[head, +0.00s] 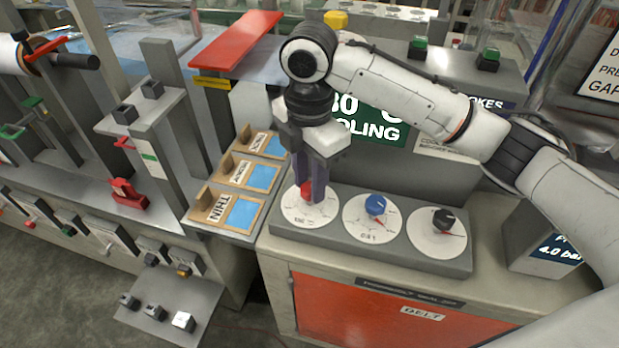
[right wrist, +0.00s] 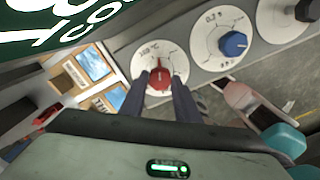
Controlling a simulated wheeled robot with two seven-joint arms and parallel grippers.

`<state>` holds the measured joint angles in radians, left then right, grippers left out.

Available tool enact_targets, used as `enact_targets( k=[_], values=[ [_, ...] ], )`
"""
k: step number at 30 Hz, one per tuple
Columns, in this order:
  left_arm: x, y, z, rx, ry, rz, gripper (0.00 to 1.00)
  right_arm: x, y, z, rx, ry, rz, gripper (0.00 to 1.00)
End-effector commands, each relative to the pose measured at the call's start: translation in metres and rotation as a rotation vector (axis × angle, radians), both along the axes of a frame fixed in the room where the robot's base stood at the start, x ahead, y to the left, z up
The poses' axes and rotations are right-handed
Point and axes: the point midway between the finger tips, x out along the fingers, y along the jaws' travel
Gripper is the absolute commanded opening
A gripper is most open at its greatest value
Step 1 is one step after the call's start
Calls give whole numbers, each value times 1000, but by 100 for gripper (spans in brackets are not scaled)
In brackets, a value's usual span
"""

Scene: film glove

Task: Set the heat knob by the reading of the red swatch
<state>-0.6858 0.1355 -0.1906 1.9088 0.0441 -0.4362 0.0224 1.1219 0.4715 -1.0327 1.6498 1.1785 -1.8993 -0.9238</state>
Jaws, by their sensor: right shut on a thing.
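The red heat knob (head: 306,191) stands on a round white dial (head: 296,214) at the left end of a grey panel. My right gripper (head: 310,184) points down, with its dark fingers shut on the red knob. In the right wrist view, the fingers sit on both sides of the red knob (right wrist: 159,79); the scale's small print is hard to read. A flat red sheet (head: 235,40) lies raised at the top, with a yellow label at its lower end; I cannot tell whether it is the red swatch. My left gripper is not in view.
A blue knob (head: 375,205) and a black knob (head: 444,219) stand to the right. A green display (head: 375,128) reading "COOLING" is partly hidden by my arm. Wooden trays with blue swatches, one marked "THIN" (head: 222,208), lie left of the panel.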

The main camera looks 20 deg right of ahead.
Motion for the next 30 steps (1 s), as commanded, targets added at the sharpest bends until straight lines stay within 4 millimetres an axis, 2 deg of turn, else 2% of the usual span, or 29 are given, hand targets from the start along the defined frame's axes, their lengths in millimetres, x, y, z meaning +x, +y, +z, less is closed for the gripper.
enact_targets(
  k=[9,10,13,23,26,30],
  values=[
    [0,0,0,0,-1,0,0,1,0,2,3,-4,-1,7],
    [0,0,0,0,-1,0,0,1,0,2,3,-4,-2,32],
    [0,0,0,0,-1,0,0,1,0,2,1,-4,-2,48],
    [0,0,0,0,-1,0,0,1,0,3,1,-3,-1,48],
    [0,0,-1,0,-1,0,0,1,0,13,1,-5,-1,48],
    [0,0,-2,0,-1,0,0,2,1,39,2,-7,-1,48]
  ],
)
